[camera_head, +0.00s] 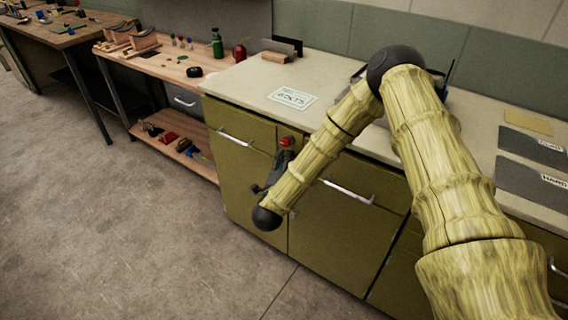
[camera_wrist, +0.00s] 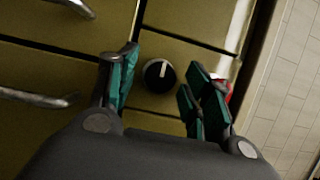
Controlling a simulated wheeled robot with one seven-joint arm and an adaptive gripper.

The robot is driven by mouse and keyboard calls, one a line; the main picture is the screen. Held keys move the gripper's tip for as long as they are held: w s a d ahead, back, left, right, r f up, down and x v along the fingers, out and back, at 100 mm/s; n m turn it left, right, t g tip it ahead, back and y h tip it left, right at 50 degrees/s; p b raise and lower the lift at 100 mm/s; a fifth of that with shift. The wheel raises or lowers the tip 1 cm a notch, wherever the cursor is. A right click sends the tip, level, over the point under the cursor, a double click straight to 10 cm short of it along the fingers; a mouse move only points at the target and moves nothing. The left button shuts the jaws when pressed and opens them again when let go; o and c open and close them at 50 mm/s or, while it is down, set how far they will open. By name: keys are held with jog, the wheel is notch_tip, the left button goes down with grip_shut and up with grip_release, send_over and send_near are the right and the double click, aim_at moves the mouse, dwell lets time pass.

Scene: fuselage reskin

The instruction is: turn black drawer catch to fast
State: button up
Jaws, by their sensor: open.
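The black drawer catch (camera_wrist: 158,77) is a round knob with a white line on it, on an olive cabinet front. In the wrist view its line points nearly straight up. My gripper (camera_wrist: 165,72), with green-padded fingers, is open, and the catch shows in the gap between them. The fingers appear apart from the knob; how far they are from the cabinet face I cannot tell. In the head view my gripper (camera_head: 277,172) is at the cabinet front, and the black catch is not visible there.
A red knob (camera_wrist: 222,92) is partly hidden behind the right finger; it also shows in the head view (camera_head: 287,141). Metal drawer handles (camera_wrist: 38,98) stick out at left. The cabinet's pale worktop (camera_head: 245,75) carries a BOLTS label (camera_head: 292,97). The floor in front is clear.

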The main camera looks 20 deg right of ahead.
jog(key=shift+s, duration=0.1)
jog(key=v, duration=1.1)
jog(key=shift+s+a, duration=0.2)
jog(key=shift+s, duration=0.15)
dwell(0.6)
